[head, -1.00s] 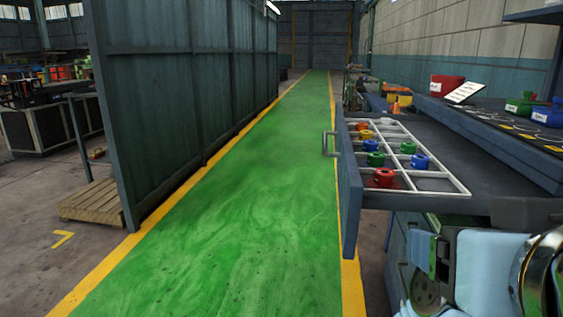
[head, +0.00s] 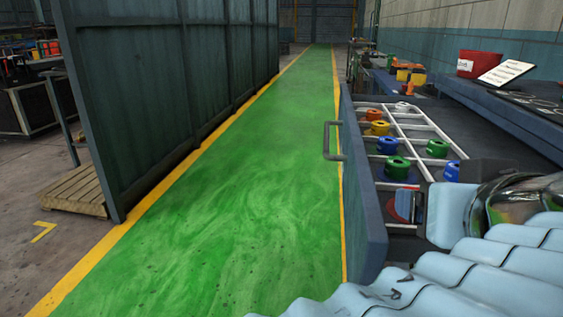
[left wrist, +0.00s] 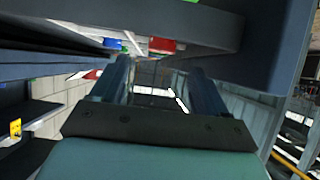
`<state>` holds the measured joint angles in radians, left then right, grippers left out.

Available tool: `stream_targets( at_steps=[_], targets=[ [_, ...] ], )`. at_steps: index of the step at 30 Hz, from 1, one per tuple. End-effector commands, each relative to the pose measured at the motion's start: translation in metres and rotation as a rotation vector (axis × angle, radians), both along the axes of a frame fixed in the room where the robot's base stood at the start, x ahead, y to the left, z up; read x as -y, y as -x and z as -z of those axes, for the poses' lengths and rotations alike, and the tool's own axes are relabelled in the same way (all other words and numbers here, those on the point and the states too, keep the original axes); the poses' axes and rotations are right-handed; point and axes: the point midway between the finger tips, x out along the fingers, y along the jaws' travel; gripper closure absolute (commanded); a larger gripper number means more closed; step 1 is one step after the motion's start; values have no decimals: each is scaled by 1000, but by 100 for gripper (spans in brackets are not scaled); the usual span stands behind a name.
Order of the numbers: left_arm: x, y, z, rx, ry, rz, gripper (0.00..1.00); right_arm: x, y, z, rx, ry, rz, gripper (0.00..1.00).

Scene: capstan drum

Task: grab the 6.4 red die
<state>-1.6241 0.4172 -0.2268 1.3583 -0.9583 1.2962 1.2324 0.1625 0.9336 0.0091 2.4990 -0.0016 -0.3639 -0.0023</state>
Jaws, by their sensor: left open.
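The red die (head: 403,205) is in the near compartment of the pulled-out drawer (head: 362,200) in the head view. Only a red patch of it shows; my light-blue arm and parts at its end cover the rest. In the left wrist view a red block (left wrist: 160,45), seemingly this die, shows past a dark edge, above the gap between the fingers. My left gripper (left wrist: 163,75) is open there, with nothing visible between its fingers. I cannot tell whether it touches the die. My right gripper is not seen.

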Motion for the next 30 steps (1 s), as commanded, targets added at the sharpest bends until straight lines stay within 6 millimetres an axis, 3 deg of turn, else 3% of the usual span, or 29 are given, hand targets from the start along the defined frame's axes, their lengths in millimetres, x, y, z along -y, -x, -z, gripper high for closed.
stream_targets(
  at_steps=[16,25,26,30],
  targets=[
    [12,-62,34,0,-2,-1,25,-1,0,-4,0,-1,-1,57],
    [14,-69,39,1,0,0,25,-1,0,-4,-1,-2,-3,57],
    [14,-69,39,1,0,0,27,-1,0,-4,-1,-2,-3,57],
    [14,-69,39,1,0,0,48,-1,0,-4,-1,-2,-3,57]
  ],
)
